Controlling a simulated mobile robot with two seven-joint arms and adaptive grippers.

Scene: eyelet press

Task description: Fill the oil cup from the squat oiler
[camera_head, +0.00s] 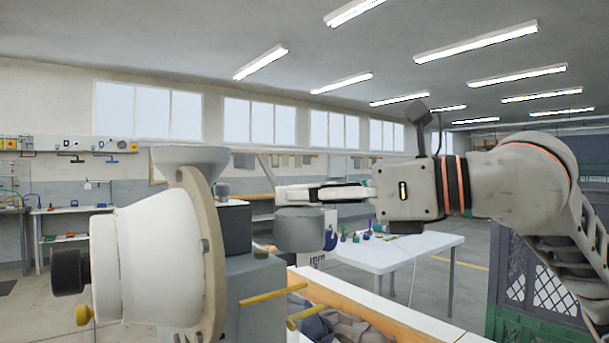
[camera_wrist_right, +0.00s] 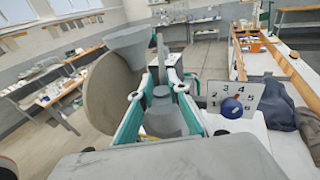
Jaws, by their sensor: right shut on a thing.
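The squat oiler (camera_head: 300,230) is a low grey can with a thin spout slanting up and to the left. My right gripper (camera_head: 292,193) comes in from the right and is shut on the oiler's upper part, holding it raised and roughly upright. In the right wrist view the oiler (camera_wrist_right: 164,118) sits between the two green-edged fingers (camera_wrist_right: 160,112). The oil cup (camera_head: 190,156) is a grey funnel shape on top of the press (camera_head: 150,255), left of the oiler and apart from it. It also shows in the wrist view (camera_wrist_right: 127,40). The cup's inside is hidden. My left gripper is out of view.
Yellow rods (camera_head: 272,294) stick out from the press towards the right. A wood-edged bin (camera_head: 395,318) with grey cloths lies below. A white table (camera_head: 395,252) with small coloured items stands behind. A dark and green crate (camera_head: 535,285) is at right. A number card (camera_wrist_right: 247,92) stands beside the oiler.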

